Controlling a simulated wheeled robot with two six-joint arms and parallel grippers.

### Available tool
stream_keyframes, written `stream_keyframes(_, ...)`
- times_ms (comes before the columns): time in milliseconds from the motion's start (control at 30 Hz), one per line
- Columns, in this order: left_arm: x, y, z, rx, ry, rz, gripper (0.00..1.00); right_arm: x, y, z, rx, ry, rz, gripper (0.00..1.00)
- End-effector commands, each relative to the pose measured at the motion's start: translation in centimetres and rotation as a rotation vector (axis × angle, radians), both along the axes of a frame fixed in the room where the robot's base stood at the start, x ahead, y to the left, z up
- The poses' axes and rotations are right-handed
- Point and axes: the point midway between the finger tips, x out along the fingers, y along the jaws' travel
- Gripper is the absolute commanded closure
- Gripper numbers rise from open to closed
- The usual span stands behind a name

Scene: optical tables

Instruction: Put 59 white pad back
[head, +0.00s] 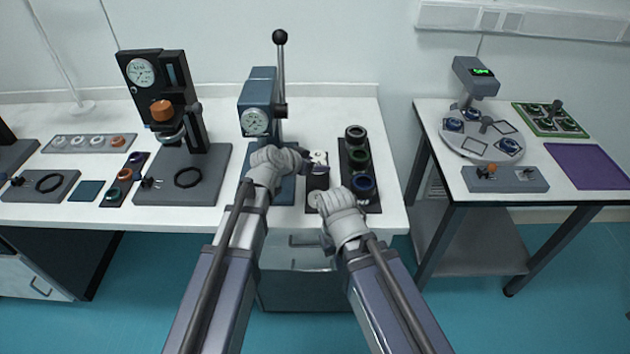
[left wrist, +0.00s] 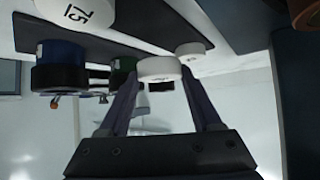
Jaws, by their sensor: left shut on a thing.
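My left gripper (left wrist: 158,78) is shut on a white pad (left wrist: 160,68), which sits between its fingertips in the left wrist view. I cannot read a number on this pad. In the head view my left gripper (head: 311,168) is over the narrow dark pad holder (head: 316,182), where white shows at the back (head: 318,157). Another white pad (left wrist: 193,48) is beside the held one. A pad marked 75 (left wrist: 85,12) is at the holder's other end. My right gripper (head: 325,192) is low near the holder's front; its fingers are mostly hidden, so its opening cannot be told.
A dark tray (head: 375,206) with black, green and blue ringed parts stands just right of the holder. The blue lever press (head: 257,90) stands close on the left. A black gauge press (head: 160,90) is further left. A second table (head: 530,190) stands right, across a gap.

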Motion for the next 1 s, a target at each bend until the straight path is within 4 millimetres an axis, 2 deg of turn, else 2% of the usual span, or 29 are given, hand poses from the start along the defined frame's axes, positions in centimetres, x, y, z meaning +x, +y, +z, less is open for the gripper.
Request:
stream_keyframes(167, 0.0, 0.0, -0.7, 0.000, 0.000, 0.000, 0.98, 0.0, 0.0, -0.7, 0.000, 0.000, 0.000, 1.00)
stream_keyframes(467, 0.0, 0.0, -4.2, 0.000, 0.000, 0.000, 0.98, 0.0, 0.0, -4.2, 0.000, 0.000, 0.000, 1.00)
stream_keyframes(900, 0.0, 0.0, -4.5, 0.000, 0.000, 0.000, 0.98, 0.0, 0.0, -4.5, 0.000, 0.000, 0.000, 1.00)
stream_keyframes(933, 0.0, 0.0, -4.4, 0.000, 0.000, 0.000, 0.33, 0.0, 0.0, -4.4, 0.000, 0.000, 0.000, 1.00)
stream_keyframes(1000, 0.0, 0.0, -4.3, 0.000, 0.000, 0.000, 0.25, 0.0, 0.0, -4.3, 0.000, 0.000, 0.000, 1.00)
